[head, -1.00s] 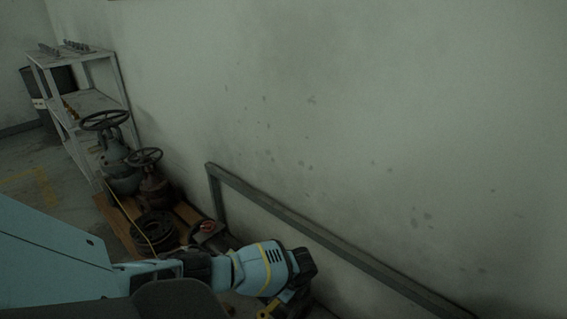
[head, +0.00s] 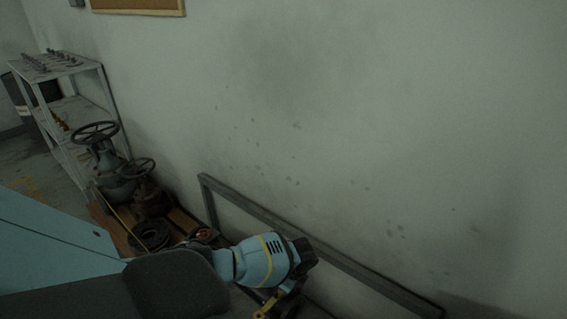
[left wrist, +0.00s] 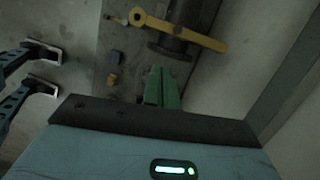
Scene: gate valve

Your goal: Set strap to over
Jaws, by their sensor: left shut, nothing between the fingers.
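My left arm (head: 262,262) reaches in from the left in the head view; its fingers are hidden there. In the left wrist view my left gripper (left wrist: 162,72) has its green fingers together, empty, just below a dark pipe fitting (left wrist: 172,47). A yellow lever-like bar (left wrist: 180,29) crosses that fitting beyond the fingertips; I cannot tell whether they touch. A thin yellow line (head: 112,215), possibly the strap, runs down in front of a grey handwheel valve (head: 113,165). I cannot identify the strap surely.
A smaller brown valve (head: 147,195) and a dark ring (head: 150,236) sit on a wooden pallet (head: 190,222). A grey rail (head: 300,240) runs along the wall. A shelf (head: 90,110) stands at the left.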

